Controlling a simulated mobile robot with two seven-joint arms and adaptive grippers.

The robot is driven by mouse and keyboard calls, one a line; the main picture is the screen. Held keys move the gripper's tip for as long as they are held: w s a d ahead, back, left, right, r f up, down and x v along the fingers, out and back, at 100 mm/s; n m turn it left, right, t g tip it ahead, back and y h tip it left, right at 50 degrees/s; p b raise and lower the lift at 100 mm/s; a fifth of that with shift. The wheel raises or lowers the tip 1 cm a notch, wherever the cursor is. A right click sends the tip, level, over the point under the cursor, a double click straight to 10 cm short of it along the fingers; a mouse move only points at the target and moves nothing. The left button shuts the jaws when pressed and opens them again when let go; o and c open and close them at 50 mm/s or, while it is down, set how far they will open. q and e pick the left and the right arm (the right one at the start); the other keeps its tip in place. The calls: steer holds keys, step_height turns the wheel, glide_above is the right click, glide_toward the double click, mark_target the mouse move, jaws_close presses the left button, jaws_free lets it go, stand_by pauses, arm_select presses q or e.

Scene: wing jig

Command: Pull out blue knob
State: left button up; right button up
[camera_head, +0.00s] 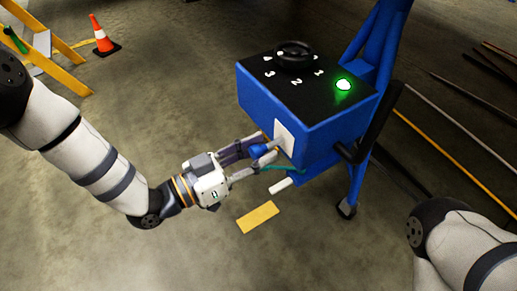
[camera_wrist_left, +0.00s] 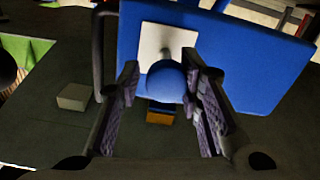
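The blue knob (camera_head: 258,151) sticks out from a white plate (camera_head: 284,138) on the front face of the blue box (camera_head: 311,130). In the left wrist view the round blue knob (camera_wrist_left: 166,81) sits in front of the white plate (camera_wrist_left: 154,44), with a short grey stem behind it. My left gripper (camera_head: 262,158) is open, with its fingers on either side of the knob. In the wrist view a gap shows between the left finger and the knob; the right finger is close to it, and I cannot tell whether it touches. My right gripper is out of view.
The box top carries a black dial (camera_head: 293,54), printed numbers and a lit green light (camera_head: 343,85). A black handle (camera_head: 377,125) is on its right side. A blue stand supports it. An orange cone (camera_head: 103,38) and yellow ladder (camera_head: 50,50) stand far left.

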arm_select(q)
steer(key=shift+w+a+f, duration=0.1)
steer(key=shift+w+a, duration=0.1)
steer(key=shift+a, duration=0.35)
steer(key=v, duration=0.4)
steer(key=shift+s+f, duration=0.2)
steer(key=shift+s, duration=0.1)
glide_toward(252, 156)
steer(key=shift+s+a+r, duration=0.45)
steer(key=shift+s+r, duration=0.05)
steer(key=shift+s, duration=0.15)
steer(key=shift+d, duration=0.1)
